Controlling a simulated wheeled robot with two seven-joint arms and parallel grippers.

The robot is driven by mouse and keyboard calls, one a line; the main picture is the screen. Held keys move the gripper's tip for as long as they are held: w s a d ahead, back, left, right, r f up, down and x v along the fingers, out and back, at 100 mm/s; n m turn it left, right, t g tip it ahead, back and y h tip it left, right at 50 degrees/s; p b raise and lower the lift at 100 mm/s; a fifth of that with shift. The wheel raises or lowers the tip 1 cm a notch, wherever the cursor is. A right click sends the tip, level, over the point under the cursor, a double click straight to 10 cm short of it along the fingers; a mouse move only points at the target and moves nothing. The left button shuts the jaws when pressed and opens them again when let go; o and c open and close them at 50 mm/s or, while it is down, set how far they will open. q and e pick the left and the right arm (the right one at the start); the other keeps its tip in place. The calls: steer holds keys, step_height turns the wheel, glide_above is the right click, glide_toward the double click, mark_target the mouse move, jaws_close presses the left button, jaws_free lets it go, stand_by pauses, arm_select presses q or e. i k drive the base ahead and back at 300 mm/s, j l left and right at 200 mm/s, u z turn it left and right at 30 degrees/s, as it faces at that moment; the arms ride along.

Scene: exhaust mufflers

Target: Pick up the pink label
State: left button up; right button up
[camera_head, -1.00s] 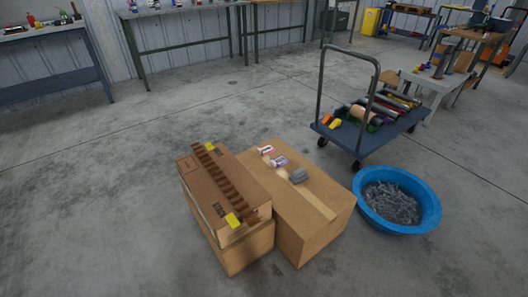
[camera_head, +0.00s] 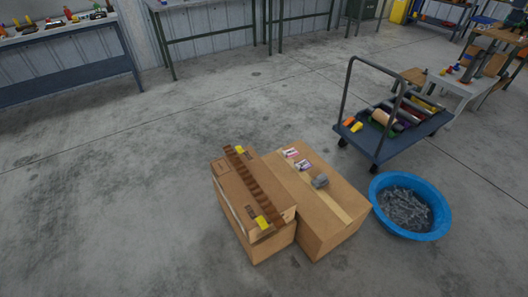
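No label that is clearly pink stands out at this size. Two small label-like items lie on top of the right cardboard box (camera_head: 330,230): one white with reddish marks (camera_head: 291,153) near its far left corner, and one white and purple (camera_head: 304,166) just nearer. A grey lump (camera_head: 320,181) sits beside them on the same box top. Neither of my grippers is in view.
A left cardboard box stack (camera_head: 232,205) stands against the right box, with a brown slatted strip and yellow pieces on top. A blue tub (camera_head: 377,203) of metal parts and a loaded cart (camera_head: 382,152) stand to the right. Open concrete floor lies left and in front.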

mark_target(289, 153)
steer(key=i+j+u, duration=0.25)
steer(key=i+j, duration=0.2)
steer(key=j, duration=0.2)
steer(key=i+j+u, duration=0.25)
steer(key=i+j, duration=0.3)
steer(key=i+j+u, duration=0.3)
steer(key=i+j, duration=0.2)
steer(key=i+j+u, duration=0.25)
steer(key=i, duration=0.4)
steer(key=i+z, duration=0.25)
steer(key=i, duration=0.25)
steer(key=i+j+z, duration=0.1)
steer(key=i+z, duration=0.15)
steer(key=i, duration=0.25)
steer(key=i+j+z, duration=0.2)
steer(key=i, duration=0.25)
steer(key=i+l+z, duration=0.2)
steer(key=z, duration=0.2)
steer(key=i+l+z, duration=0.1)
steer(key=i+z, duration=0.5)
steer(key=z, duration=0.2)
steer(key=i+z, duration=0.25)
steer(key=z, duration=0.15)
steer(key=i+j+z, duration=0.15)
steer(key=i+z, duration=0.15)
steer(key=z, duration=0.15)
